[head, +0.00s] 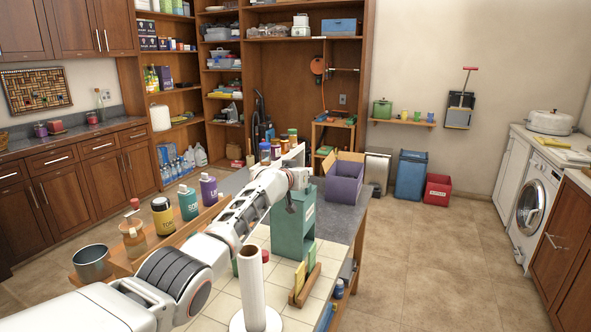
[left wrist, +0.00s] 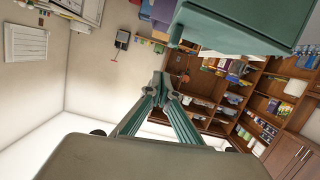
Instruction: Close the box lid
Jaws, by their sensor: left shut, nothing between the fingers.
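A teal box (head: 288,236) with a pale label stands on the island. Its upper part shows behind my left gripper (head: 290,203), and I cannot tell how its lid stands. My left gripper is shut and empty, close to the top of the teal box. In the left wrist view the shut fingers (left wrist: 161,84) are below a large teal surface of the box (left wrist: 245,25), seemingly apart from it. A purple box (head: 343,182) with brown inner flaps stands open farther back on the island. My right gripper is not in view.
A paper towel holder (head: 252,285) and a wooden stand with green boards (head: 305,283) are in front of the teal box. Several bottles, including a purple one (head: 208,190), and a metal pot (head: 92,262) line the left side. The floor on the right is clear.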

